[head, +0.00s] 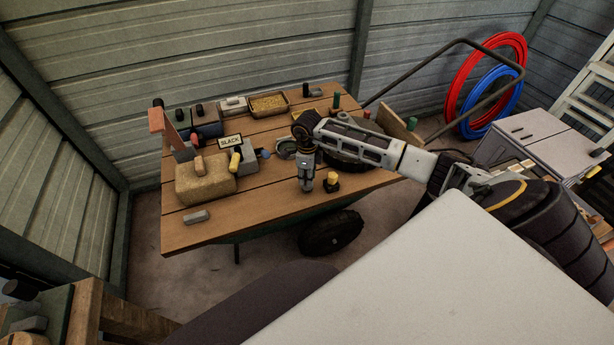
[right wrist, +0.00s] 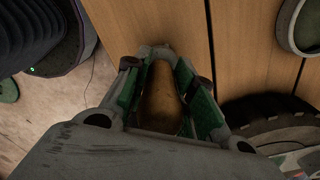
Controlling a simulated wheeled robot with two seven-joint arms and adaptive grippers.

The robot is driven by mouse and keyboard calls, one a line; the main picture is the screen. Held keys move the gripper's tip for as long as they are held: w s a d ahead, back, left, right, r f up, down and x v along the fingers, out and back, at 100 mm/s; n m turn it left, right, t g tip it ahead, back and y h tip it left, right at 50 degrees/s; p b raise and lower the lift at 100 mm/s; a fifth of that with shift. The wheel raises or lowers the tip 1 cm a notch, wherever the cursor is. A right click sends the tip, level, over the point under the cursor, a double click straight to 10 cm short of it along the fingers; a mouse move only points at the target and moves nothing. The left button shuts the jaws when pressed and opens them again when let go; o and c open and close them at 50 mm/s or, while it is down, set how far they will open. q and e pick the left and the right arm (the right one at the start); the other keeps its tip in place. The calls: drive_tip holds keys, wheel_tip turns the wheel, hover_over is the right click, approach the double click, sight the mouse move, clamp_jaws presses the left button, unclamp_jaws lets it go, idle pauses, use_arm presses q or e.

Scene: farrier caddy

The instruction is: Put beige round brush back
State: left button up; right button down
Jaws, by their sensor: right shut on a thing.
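My right gripper (head: 306,187) points down over the front part of the wooden cart top, right of its middle. In the right wrist view its green-padded fingers (right wrist: 163,125) are closed on a tan, rounded, pear-shaped thing (right wrist: 160,95), which looks like the beige round brush. Only its upper part shows there; its lower end is hidden. In the head view the gripper covers it, and I cannot tell whether it touches the boards. My left gripper is not in view.
A yellow-topped piece on a dark base (head: 332,181) stands just right of the gripper. A straw-coloured block (head: 205,182) and SLACK sign (head: 231,142) are left. The front boards between are clear.

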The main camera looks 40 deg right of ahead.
drive_tip(key=shift+f, duration=0.3)
idle(0.4)
drive_tip(key=c, duration=1.1)
unclamp_jaws()
drive_tip(key=shift+r, duration=6)
drive_tip(key=shift+r+p, duration=1.05)
drive_tip(key=shift+r, duration=1.2)
